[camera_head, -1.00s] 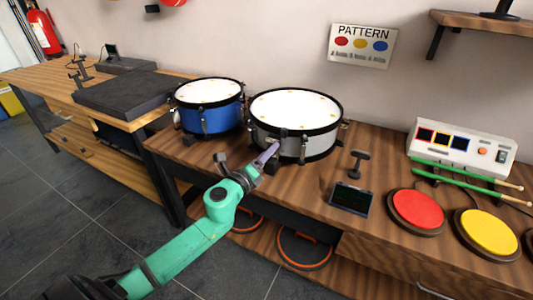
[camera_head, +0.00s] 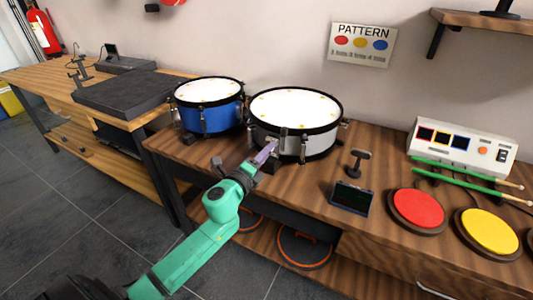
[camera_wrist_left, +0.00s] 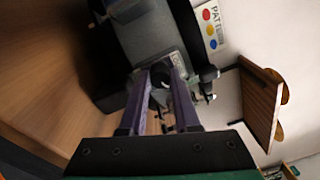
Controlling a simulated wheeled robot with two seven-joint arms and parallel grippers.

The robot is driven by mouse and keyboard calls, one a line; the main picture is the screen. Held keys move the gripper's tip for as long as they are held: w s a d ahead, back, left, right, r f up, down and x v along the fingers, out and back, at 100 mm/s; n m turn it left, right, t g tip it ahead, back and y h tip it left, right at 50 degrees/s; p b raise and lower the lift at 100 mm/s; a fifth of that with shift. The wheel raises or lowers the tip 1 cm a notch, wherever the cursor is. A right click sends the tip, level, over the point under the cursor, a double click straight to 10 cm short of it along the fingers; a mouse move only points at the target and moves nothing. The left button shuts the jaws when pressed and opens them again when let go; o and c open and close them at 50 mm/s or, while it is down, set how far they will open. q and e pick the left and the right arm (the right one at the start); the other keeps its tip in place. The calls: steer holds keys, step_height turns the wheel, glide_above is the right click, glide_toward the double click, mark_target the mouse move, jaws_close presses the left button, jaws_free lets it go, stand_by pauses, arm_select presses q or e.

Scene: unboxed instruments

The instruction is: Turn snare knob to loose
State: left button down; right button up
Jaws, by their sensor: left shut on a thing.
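The silver snare drum (camera_head: 318,143) with a white head and black rims stands on the wooden table; its grey side fills the top of the left wrist view (camera_wrist_left: 150,38). My left gripper (camera_head: 268,150) is at the drum's front-left side. In the left wrist view its two purple fingers (camera_wrist_left: 160,82) are close around a small dark round knob (camera_wrist_left: 159,97) on the drum's side. The fingers are shut on this knob, which they partly hide. My right gripper is in neither view.
A blue drum (camera_head: 211,112) stands left of the snare. To the right are a small black stand (camera_head: 358,162), a dark display (camera_head: 351,198), a red pad (camera_head: 417,209), a yellow pad (camera_head: 489,232), green drumsticks (camera_head: 465,175) and a white console (camera_head: 462,143).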

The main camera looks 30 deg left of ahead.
arm_select(q)
steer(key=n, duration=0.5)
steer(key=shift+r+n+p, duration=0.1)
steer(key=shift+n+p, duration=0.3)
steer(key=shift+n, duration=0.5)
steer(key=shift+n+y+p, duration=0.3)
steer(key=shift+n+p, duration=0.15)
steer(key=shift+n, duration=0.45)
steer(key=n+p, duration=0.1)
steer(key=n, duration=0.3)
steer(key=shift+p, duration=0.4)
steer(key=shift+n+p, duration=0.45)
steer(key=shift+n, duration=0.65)
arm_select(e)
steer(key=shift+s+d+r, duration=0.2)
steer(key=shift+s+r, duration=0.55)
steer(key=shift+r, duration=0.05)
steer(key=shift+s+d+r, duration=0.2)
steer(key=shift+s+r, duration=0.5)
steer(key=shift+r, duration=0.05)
